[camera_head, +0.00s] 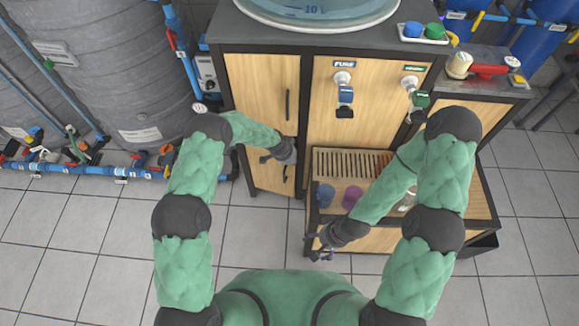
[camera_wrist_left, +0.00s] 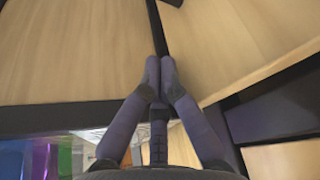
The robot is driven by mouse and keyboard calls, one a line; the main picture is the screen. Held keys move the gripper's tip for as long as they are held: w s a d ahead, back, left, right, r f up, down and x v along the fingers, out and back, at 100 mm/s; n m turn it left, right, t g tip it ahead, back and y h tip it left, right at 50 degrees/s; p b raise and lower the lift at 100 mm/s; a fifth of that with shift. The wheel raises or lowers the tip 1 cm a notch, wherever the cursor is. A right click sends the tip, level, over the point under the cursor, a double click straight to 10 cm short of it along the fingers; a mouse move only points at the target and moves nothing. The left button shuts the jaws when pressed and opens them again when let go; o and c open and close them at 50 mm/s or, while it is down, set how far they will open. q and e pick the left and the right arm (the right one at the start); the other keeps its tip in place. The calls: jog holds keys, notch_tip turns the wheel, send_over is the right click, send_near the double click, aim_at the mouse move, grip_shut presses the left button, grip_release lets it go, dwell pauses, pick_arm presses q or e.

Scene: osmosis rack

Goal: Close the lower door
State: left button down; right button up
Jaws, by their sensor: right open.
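The lower door (camera_head: 268,182) is a pale wood panel at the bottom of the left cabinet column, with a dark handle (camera_head: 286,172). My left gripper (camera_head: 266,159) is in front of this column, near the top of the lower door. In the left wrist view its fingertips (camera_wrist_left: 160,66) meet in front of a dark frame edge between pale wood panels, with no object visible between them. I cannot tell how far the door stands open. My right gripper (camera_head: 318,249) is open and empty, low in front of the dispenser bay.
The upper door (camera_head: 264,88) is above. The dispenser bay (camera_head: 360,240) juts out at the right, with a blue cup (camera_head: 325,194) and a purple cup (camera_head: 352,196). Large grey tanks (camera_head: 110,70) and blue pipes (camera_head: 85,170) stand left. Tiled floor in front is clear.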

pick_arm(q)
jog(key=shift+w+d+n+b, duration=0.2)
jog(key=shift+w+n, duration=0.15)
jog(key=shift+w, duration=0.2)
jog(key=shift+w+d+n+b, duration=0.2)
jog(key=shift+w+n, duration=0.15)
jog(key=shift+w, duration=0.2)
